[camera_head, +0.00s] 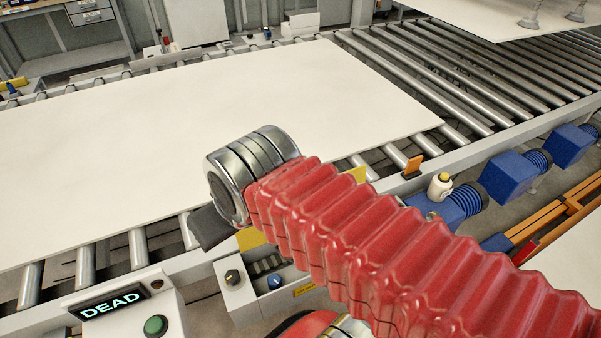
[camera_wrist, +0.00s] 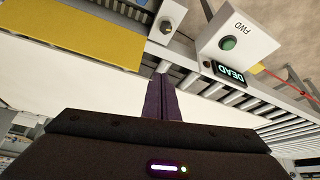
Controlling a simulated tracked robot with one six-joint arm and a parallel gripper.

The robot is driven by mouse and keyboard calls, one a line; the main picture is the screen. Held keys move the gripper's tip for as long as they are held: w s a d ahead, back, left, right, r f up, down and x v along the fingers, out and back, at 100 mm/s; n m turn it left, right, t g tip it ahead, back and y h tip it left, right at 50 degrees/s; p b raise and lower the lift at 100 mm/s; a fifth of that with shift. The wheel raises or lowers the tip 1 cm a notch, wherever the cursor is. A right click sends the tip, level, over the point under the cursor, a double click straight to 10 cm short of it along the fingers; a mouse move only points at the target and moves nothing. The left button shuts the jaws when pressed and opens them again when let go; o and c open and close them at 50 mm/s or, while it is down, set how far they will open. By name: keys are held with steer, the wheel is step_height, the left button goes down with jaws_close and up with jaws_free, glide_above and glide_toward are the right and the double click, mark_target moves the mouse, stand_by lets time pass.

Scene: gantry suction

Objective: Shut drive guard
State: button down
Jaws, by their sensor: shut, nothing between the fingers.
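A yellow panel, seemingly the drive guard (camera_head: 252,238), shows in part beside the conveyor's near rail in the head view. Another yellow piece shows right of my arm, and the middle is hidden behind the arm. In the wrist view the guard (camera_wrist: 80,35) is a broad flat yellow plate at upper left. I cannot tell its exact angle. My gripper (camera_wrist: 162,85) has its dark fingers together and empty, apart from the plate and to its lower right in that view. In the head view my gripper (camera_head: 213,230) is a dark shape left of the yellow panel.
A control box with a green button (camera_head: 156,326) and a "DEAD" display (camera_head: 110,300) stands at lower left. An open box with a blue knob (camera_head: 275,282) lies below the guard. A large white sheet (camera_head: 200,120) covers the rollers. Blue motors (camera_head: 510,172) line the right.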

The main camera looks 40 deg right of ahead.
steer(key=w+d+f+m+g, duration=0.1)
steer(key=w+d, duration=0.2)
steer(key=d, duration=0.6)
steer(key=w+d+f+m+g, duration=0.1)
steer(key=w+d, duration=0.3)
steer(key=d, duration=0.5)
steer(key=w+d+f+m+g, duration=0.1)
steer(key=w+d, duration=0.3)
steer(key=d, duration=0.5)
steer(key=shift+w+d+g, duration=0.15)
steer(key=shift+d+g, duration=0.1)
steer(key=shift+g, duration=0.15)
steer(key=shift+f, duration=0.1)
step_height(320, 180, down, 9)
steer(key=s, duration=0.2)
steer(key=shift+s+a+h, duration=0.15)
steer(key=shift+a+h, duration=0.15)
steer(key=shift+a, duration=0.1)
